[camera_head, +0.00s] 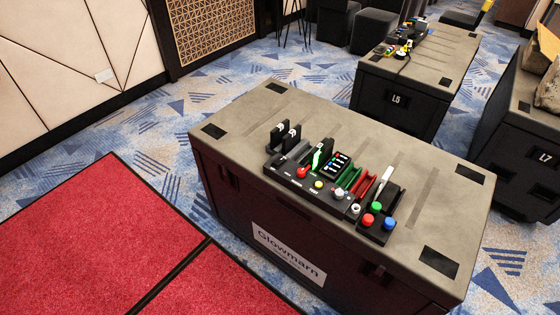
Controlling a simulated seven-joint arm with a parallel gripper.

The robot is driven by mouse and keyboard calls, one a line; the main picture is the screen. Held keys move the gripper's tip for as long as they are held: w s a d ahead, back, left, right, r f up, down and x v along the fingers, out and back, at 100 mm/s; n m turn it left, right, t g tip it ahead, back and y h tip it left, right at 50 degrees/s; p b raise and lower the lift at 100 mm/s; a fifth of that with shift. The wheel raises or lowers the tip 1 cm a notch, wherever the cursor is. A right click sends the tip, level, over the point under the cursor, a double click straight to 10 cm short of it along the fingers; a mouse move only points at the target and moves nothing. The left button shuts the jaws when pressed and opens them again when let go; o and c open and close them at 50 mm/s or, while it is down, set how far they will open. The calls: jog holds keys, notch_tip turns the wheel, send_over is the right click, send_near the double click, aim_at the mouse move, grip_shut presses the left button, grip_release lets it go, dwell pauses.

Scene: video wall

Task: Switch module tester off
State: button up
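A dark panel of modules (290,177) lies on top of the near crate in the head view. It carries a red knob (302,173), a yellow button (318,184) and a bright green part (316,159). Behind these is a black block with small coloured lights (338,163). Green (348,178) and red (364,187) slotted holders stand to its right. Red, green and blue round buttons (389,223) sit at the right end. I cannot tell which part is the module tester or its switch. My gripper is not in view.
The panel stands on a large grey-topped crate (300,110) labelled Glowmarn. A second crate (440,65), marked L5, stands behind with small coloured items on it. A third crate (530,120), marked L7, is at right. Red mats (90,230) cover the floor at left.

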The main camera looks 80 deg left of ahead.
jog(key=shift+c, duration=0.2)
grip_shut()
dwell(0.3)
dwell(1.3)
